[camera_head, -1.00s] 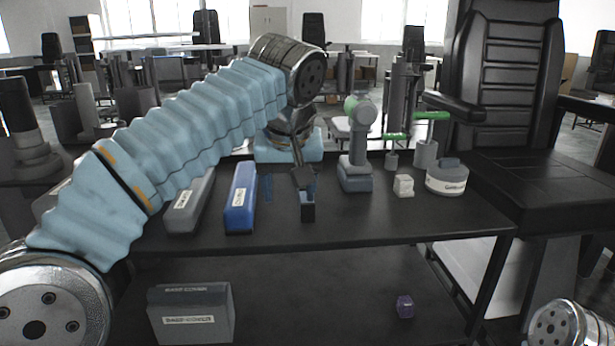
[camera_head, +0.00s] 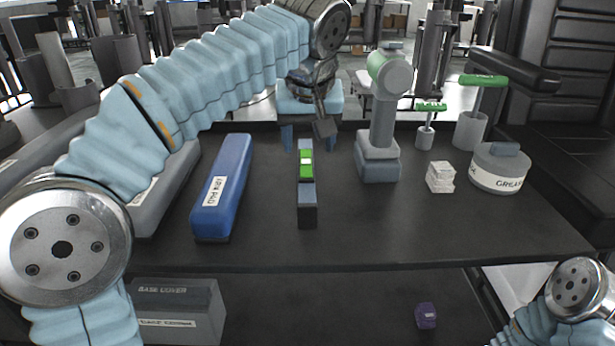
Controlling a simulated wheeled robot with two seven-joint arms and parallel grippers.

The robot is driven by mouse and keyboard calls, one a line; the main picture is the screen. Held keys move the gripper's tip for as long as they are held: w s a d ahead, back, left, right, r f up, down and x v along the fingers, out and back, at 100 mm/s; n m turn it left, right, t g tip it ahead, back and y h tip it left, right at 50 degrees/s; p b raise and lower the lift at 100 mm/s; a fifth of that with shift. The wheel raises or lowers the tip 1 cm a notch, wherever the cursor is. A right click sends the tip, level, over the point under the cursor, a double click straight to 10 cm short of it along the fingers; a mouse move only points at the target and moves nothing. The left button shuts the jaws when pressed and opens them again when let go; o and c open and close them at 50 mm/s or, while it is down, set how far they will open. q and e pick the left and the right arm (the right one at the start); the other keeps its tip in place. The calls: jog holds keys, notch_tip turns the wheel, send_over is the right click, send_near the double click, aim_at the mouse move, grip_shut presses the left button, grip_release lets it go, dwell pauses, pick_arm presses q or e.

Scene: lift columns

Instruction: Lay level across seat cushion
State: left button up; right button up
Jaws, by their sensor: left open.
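The level (camera_head: 308,215) is a narrow dark bar with blue-grey top and a bright green vial in its middle. It lies on the black workbench, pointing away from me. My left gripper (camera_head: 311,136) is light blue and open, with its fingers to either side of the level's far end; I cannot tell how high they are above the bench. The seat cushion (camera_head: 575,165) is the black chair's seat at the right, partly cut off by the frame edge. Only my right arm shows at the bottom right; its gripper is out of view.
A blue case (camera_head: 223,185) and a long grey case lie left of the level. A grey-green column tool (camera_head: 380,120), white block (camera_head: 440,177), grease tin (camera_head: 498,170) and green-handled tools stand to its right. The lower shelf holds a grey box (camera_head: 175,310) and purple cube (camera_head: 426,315).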

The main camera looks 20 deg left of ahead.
aim_at(306, 162)
pick_arm(q)
jog(key=x, duration=0.3)
jog(key=shift+f, duration=0.1)
jog(key=x, duration=0.3)
jog(key=b+x, duration=0.1)
jog(key=x, duration=0.1)
jog(key=shift+s+a+f, duration=0.1)
jog(key=shift+s+a, duration=0.1)
jog(key=shift+s, duration=0.1)
jog(key=c, duration=1.1)
grip_shut()
